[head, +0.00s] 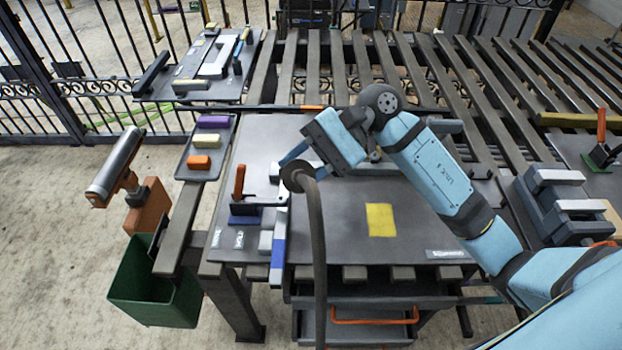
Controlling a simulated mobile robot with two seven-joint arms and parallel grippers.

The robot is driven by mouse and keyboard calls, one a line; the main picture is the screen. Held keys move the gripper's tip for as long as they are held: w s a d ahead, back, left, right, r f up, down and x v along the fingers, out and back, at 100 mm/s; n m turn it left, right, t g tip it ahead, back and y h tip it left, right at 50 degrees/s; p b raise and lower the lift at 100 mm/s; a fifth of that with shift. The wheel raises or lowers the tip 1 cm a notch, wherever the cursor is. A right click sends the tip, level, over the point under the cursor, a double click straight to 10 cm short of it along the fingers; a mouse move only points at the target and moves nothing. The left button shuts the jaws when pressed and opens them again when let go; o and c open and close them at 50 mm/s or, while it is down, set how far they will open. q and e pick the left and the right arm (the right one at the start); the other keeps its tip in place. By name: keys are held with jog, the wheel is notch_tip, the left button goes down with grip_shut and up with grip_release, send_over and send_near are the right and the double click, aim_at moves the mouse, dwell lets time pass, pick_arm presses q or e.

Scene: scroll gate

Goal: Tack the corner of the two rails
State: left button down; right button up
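My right gripper (307,165) reaches in from the right over the table, at the end of the light blue arm. Its blue fingers close around a dark torch-like tool (297,177), whose thick hose (318,260) hangs toward the front. The tool's tip is hidden. A blue and white rail (279,245) lies front to back on the grey table. A dark bar (402,170) runs crosswise behind the gripper; I cannot tell if it is the second rail. The corner is largely hidden by gripper and tool. A clamp with an orange handle (239,182) stands left of the rail. My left gripper is not in view.
A yellow square (381,220) marks clear table surface. A small tray (182,168) with coloured blocks and a green bin (150,295) stand left. A grey cylindrical tool (116,160) sits above the bin. Grey blocks (555,205) and another clamp (602,150) are at right.

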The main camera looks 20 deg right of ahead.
jog(key=shift+s+d+r+y, duration=0.2)
jog(key=shift+d+r+y, duration=0.05)
jog(key=shift+d+y, duration=0.15)
jog(key=w+d+f, duration=0.1)
jog(key=w+f, duration=0.3)
jog(key=shift+w+d, duration=0.3)
jog(key=shift+w, duration=0.1)
jog(key=shift+f, duration=0.1)
jog(key=o, duration=0.4)
jog(key=c, duration=0.5)
jog(key=shift+f+b, duration=0.1)
jog(key=shift+b, duration=0.3)
